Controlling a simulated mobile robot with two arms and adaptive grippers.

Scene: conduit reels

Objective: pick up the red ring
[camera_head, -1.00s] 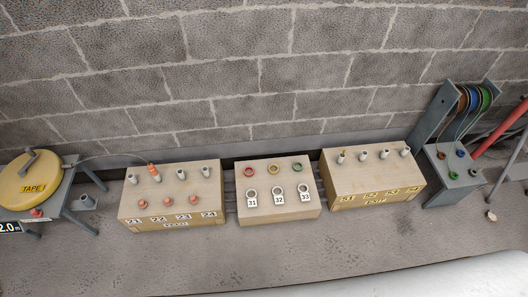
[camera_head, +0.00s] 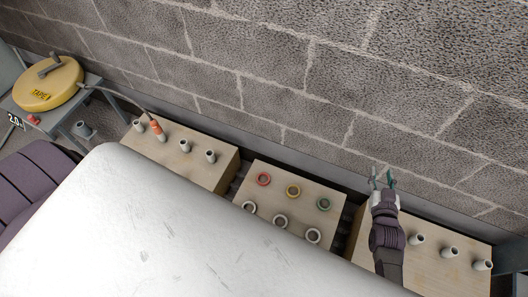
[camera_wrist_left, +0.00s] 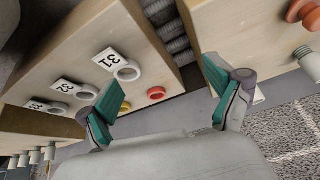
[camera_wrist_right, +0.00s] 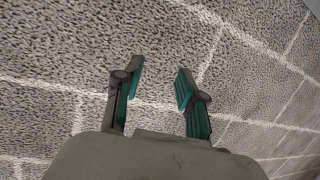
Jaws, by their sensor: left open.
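The red ring (camera_head: 263,179) sits on the middle wooden block (camera_head: 239,187), at the left of a row with a yellow ring (camera_head: 293,190) and a green ring (camera_head: 324,204). In the left wrist view, the red ring (camera_wrist_left: 157,93) appears between the open fingers of my left gripper (camera_wrist_left: 162,80), beyond the tips and not touched. My left gripper itself is hidden in the head view. My right gripper (camera_head: 383,178) is open and empty, raised over the right block near the wall; its wrist view shows only wall between its fingers (camera_wrist_right: 160,82).
Several pale rings stand in front of the coloured ones, including one (camera_wrist_left: 127,71) by the label 31. The left block (camera_head: 205,141) and right block (camera_head: 453,230) carry upright pipe stubs. A yellow tape reel (camera_head: 48,84) stands at left. The block wall is close behind.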

